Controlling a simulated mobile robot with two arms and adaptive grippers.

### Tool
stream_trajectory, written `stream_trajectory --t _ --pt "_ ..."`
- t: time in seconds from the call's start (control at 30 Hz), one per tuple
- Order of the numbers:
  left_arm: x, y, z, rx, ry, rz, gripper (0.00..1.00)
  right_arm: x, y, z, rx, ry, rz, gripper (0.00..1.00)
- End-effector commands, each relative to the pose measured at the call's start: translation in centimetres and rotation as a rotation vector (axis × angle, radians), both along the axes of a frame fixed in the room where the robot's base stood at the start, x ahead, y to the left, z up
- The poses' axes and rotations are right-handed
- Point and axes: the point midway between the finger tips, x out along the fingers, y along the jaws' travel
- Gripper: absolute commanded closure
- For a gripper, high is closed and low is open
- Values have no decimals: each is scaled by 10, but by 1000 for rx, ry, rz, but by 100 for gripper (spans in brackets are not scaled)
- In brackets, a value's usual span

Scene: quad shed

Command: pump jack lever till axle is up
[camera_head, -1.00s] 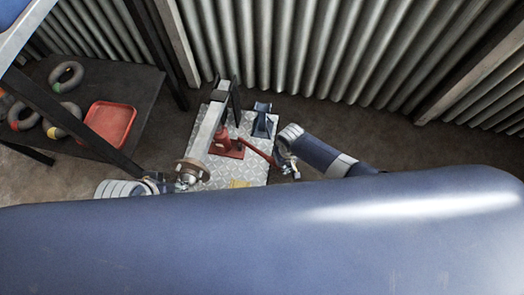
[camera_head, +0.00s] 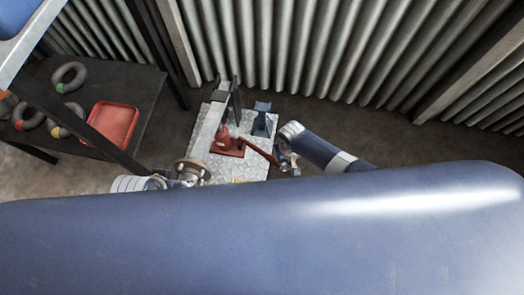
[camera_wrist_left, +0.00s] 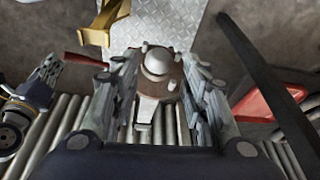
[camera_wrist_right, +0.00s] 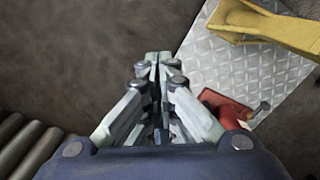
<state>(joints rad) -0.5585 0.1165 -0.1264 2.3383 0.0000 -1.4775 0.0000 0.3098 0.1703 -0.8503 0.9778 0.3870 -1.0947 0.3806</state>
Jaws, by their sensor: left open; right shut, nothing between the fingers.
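The red jack (camera_head: 228,143) stands on a diamond-plate base (camera_head: 245,165), under or beside the grey axle beam (camera_head: 207,133); contact between them is unclear. Its red lever (camera_head: 260,151) slants down right toward my right gripper (camera_head: 288,162). That gripper is shut and empty beside the lever end; touching cannot be told. In the right wrist view its closed fingers (camera_wrist_right: 158,62) point left of the jack (camera_wrist_right: 228,108). The axle's round brown hub (camera_head: 192,170) is at the near end. My left gripper (camera_wrist_left: 163,75) is open, its fingers either side of the hub's domed cap (camera_wrist_left: 158,62).
A blue stand (camera_head: 263,121) is on the plate right of the jack. A yellow stand (camera_wrist_right: 262,27) is at the plate's near edge. A dark bench (camera_head: 135,100) with a red tray (camera_head: 112,123) and several rings is at left. Corrugated wall (camera_head: 300,50) closes the back.

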Motion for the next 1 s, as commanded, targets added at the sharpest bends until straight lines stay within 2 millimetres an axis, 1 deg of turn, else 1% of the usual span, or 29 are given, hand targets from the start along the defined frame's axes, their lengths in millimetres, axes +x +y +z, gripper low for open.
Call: stream_trajectory --t 0.03,0.3,0.37,1.0 --pt "-1 0 0 0 -5 0 59 0 0 -7 0 0 0 100" --pt "-10 2 19 0 -21 2 59 0 0 -30 0 0 1 100" --pt "-4 1 20 -5 -42 1 59 0 0 -28 0 0 1 100" --pt "46 -15 29 -50 -261 -17 59 0 1 -44 1 -2 0 100"
